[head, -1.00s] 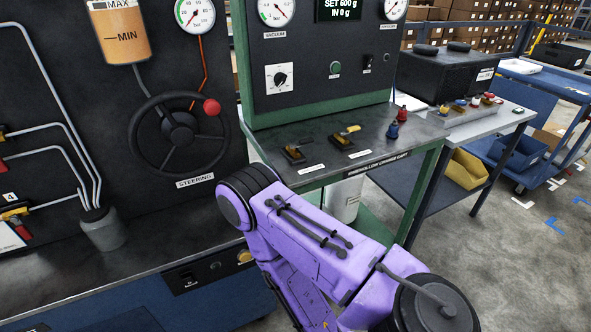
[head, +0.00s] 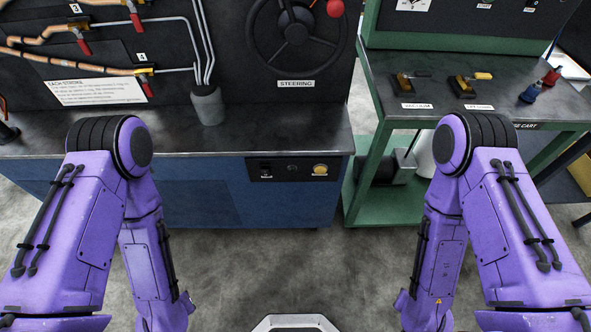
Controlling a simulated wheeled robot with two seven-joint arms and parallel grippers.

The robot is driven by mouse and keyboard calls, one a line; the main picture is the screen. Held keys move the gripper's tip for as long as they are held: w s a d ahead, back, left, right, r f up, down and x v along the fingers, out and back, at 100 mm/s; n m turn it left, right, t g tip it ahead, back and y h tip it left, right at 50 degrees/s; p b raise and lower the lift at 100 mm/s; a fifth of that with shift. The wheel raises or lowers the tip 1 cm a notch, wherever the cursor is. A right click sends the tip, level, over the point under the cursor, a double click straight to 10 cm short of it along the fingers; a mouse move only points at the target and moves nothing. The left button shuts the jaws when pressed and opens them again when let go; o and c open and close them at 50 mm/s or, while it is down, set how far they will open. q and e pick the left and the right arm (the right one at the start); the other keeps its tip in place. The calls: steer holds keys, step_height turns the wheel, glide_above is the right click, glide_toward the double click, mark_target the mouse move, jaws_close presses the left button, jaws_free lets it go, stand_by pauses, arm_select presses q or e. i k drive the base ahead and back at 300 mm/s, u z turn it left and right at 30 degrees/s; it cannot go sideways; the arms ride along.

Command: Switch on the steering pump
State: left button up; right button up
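A black control panel (head: 293,169) is set in the front of the blue bench, below the steering wheel. It carries a small switch (head: 266,170) at its left, a dark round part in the middle and a round yellow part (head: 320,170) at its right. The small labels are too small to read, and I cannot tell the switch's position. The black steering wheel (head: 256,32) with a red knob (head: 335,8) is on the upright board above a STEERING label (head: 296,84). Both my purple arms hang down either side of the panel; neither gripper shows.
The dark bench top (head: 270,133) holds a grey cup-like fitting (head: 207,105) with pipes. Red-handled valves (head: 146,84) are on the board at the left. A green cart (head: 372,160) with levers stands at the right. The floor before the panel is clear between my arms.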

mark_target(265, 172)
steer(key=u, duration=1.1)
steer(key=k, duration=0.65)
steer(key=z, duration=1)
steer(key=i, duration=0.5)
steer(key=z, duration=0.05)
